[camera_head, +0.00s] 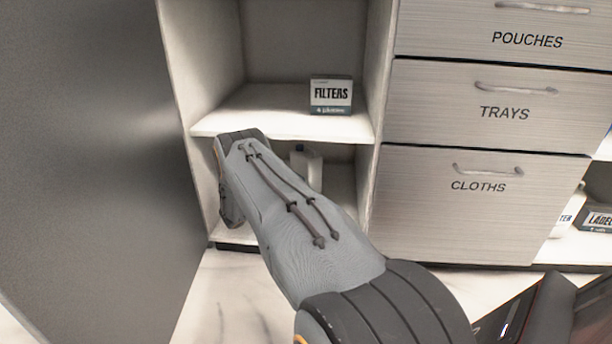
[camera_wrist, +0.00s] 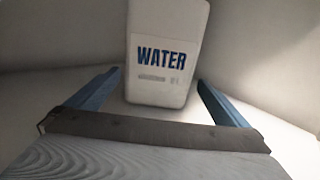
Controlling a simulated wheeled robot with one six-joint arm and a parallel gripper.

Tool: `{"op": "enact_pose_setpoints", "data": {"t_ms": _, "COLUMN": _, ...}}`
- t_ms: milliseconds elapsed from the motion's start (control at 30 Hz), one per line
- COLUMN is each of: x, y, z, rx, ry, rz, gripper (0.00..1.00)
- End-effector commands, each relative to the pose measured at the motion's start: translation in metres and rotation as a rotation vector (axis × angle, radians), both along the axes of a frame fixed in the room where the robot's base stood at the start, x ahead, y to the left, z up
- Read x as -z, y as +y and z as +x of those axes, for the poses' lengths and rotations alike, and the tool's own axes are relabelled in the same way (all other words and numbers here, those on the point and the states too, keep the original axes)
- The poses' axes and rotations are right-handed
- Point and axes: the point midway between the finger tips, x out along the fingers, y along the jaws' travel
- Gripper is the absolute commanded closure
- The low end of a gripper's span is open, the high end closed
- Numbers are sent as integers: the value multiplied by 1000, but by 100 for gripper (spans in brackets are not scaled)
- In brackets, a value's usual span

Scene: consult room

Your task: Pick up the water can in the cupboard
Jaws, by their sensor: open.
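The water can is a white container with a dark blue "WATER" label. It stands upright in the wrist view (camera_wrist: 165,75), straight ahead of my gripper. My gripper (camera_wrist: 158,92) is open, with its two blue fingers reaching toward the can's lower part, one on each side in the picture. I cannot tell how far between them the can stands. In the head view the can (camera_head: 307,172) shows partly on the lower level of the open cupboard (camera_head: 285,124), behind my arm. My gripper itself is hidden there by my arm.
A "FILTERS" box (camera_head: 331,95) stands on the cupboard shelf above the can. Drawers marked POUCHES, TRAYS and CLOTHS (camera_head: 479,187) are on the right, shut. A large grey panel (camera_head: 85,150) stands at the left. The cupboard's side walls and shelf closely surround my arm's end.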

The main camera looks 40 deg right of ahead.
Motion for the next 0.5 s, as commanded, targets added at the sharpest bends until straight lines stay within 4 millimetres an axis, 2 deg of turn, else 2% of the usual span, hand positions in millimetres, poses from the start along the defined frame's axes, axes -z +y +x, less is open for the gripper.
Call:
{"op": "enact_pose_setpoints", "data": {"t_ms": 200, "x": 2, "y": -22, "z": -1, "rx": 1, "ry": 2, "rz": -1, "gripper": 0}}
{"op": "enact_pose_setpoints", "data": {"t_ms": 500, "x": 5, "y": -42, "z": 0, "rx": 1, "ry": 1, "rz": -1, "gripper": 0}}
